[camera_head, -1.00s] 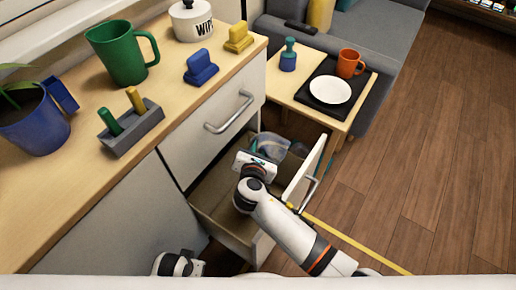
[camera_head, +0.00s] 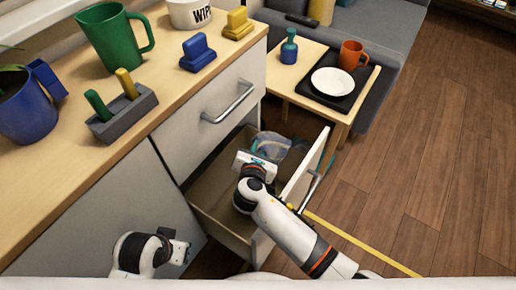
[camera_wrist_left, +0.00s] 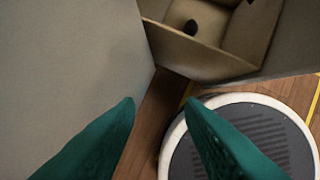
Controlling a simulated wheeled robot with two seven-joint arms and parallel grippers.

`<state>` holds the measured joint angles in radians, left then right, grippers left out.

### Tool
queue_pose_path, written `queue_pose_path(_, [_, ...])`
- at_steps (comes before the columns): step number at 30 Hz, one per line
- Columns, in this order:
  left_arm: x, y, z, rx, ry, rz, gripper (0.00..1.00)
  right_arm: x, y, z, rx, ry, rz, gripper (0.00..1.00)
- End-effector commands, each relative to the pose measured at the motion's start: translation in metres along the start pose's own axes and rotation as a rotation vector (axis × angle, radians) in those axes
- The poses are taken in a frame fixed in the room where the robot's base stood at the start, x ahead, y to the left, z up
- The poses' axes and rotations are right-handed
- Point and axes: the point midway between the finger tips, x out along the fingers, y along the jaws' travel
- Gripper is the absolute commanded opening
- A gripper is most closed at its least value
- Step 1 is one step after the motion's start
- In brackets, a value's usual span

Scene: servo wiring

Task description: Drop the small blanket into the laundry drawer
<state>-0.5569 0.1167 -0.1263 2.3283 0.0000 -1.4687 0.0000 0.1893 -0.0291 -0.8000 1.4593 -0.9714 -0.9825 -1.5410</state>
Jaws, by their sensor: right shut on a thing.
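The laundry drawer (camera_head: 222,222) is pulled open below the wooden counter; its front panel with a bar handle (camera_head: 312,188) faces right. My right gripper (camera_head: 262,156) is over the far part of the drawer, shut on a bluish-grey crumpled cloth, which looks like the small blanket (camera_head: 270,146). The gripper hides part of it, and I cannot tell whether it touches the drawer floor. My left gripper (camera_head: 187,251) is low in front of the cabinet, left of the drawer. In the left wrist view its green fingers (camera_wrist_left: 160,115) are apart and empty, with a drawer corner (camera_wrist_left: 195,58) ahead.
The counter holds a green mug (camera_head: 112,38), a grey holder (camera_head: 122,115), a blue clip-like piece (camera_head: 198,54) and a yellow one (camera_head: 238,24). A low table (camera_head: 280,82) with a plate (camera_head: 332,82) stands behind the drawer. The wooden floor at right is clear.

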Motion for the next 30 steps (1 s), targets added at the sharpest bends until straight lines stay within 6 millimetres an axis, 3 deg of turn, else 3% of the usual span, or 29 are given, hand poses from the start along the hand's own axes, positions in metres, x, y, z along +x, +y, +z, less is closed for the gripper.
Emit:
queue_pose_path(9, [-0.03, 0.001, -0.001, -0.001, -0.015, 0.003, 0.35, 0.003, 0.003, 0.007, 0.001, 0.0, 0.0, 0.0])
queue_pose_path(20, [-0.035, 0.001, -0.001, -0.002, -0.017, 0.003, 0.35, 0.003, 0.003, 0.007, 0.001, 0.0, 0.0, 0.0])
queue_pose_path(21, [-0.035, 0.001, -0.001, -0.002, -0.017, 0.003, 0.35, 0.003, 0.002, 0.007, 0.001, 0.0, 0.0, 0.17])
queue_pose_path(25, [-0.035, 0.001, -0.001, -0.002, -0.017, 0.003, 0.35, 0.003, 0.003, 0.007, 0.001, 0.0, 0.0, 0.39])
queue_pose_path(30, [-0.035, 0.001, -0.001, -0.002, -0.018, 0.003, 0.35, 0.003, 0.002, 0.007, 0.0, 0.0, 0.0, 0.4])
